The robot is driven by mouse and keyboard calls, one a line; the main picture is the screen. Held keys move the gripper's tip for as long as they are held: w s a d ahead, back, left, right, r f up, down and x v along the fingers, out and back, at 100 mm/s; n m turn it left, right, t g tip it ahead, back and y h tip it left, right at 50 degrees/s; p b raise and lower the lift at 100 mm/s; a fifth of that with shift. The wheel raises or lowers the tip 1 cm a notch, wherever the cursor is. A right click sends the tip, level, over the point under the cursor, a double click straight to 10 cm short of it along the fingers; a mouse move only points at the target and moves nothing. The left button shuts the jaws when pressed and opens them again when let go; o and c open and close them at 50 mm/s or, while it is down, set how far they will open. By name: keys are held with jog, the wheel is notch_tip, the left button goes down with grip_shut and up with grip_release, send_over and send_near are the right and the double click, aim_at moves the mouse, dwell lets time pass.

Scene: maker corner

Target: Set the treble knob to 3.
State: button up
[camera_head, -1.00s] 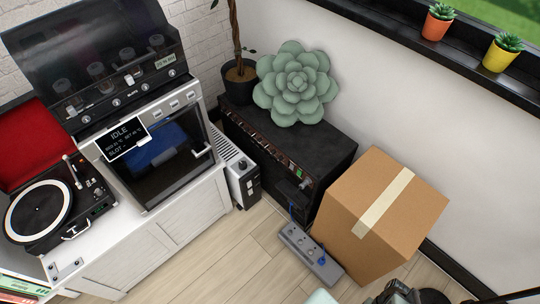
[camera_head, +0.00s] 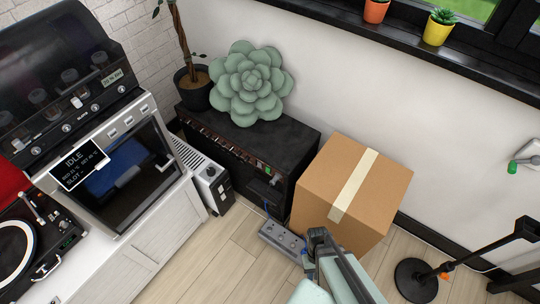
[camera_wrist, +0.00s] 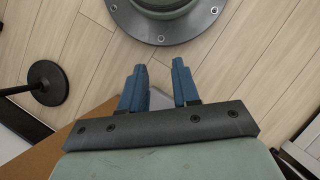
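The black amplifier (camera_head: 285,142) stands on the floor against the wall. A row of small knobs (camera_head: 215,143) runs along the top edge of its front, with a lit red and green switch near the right end. The knobs are too small to tell which is treble or where it points. In the head view my arm rises from the bottom, in front of the cardboard box, apart from the amplifier.
A white heater (camera_head: 205,175) is on the left. A green succulent-shaped cushion (camera_head: 250,85) rests on the amplifier. A black stand (camera_head: 415,280) is at lower right.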

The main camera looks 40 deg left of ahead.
jog(key=s+a+f+n+t, duration=0.1)
jog(key=a+n+t, duration=0.55)
jog(key=a, duration=1.25)
jog(key=s+a+f+n+t, duration=0.1)
jog(key=a+n+t, duration=0.5)
jog(key=a, duration=1.2)
jog(key=n+t+y, duration=0.4)
jog(key=n+t, duration=0.6)
jog(key=n, duration=0.2)
send_near(238, 155)
jog(key=shift+m, duration=0.25)
jog(key=w, duration=0.8)
jog(key=shift+w+a, duration=0.15)
jog(key=shift+c, duration=0.5)
grip_shut()
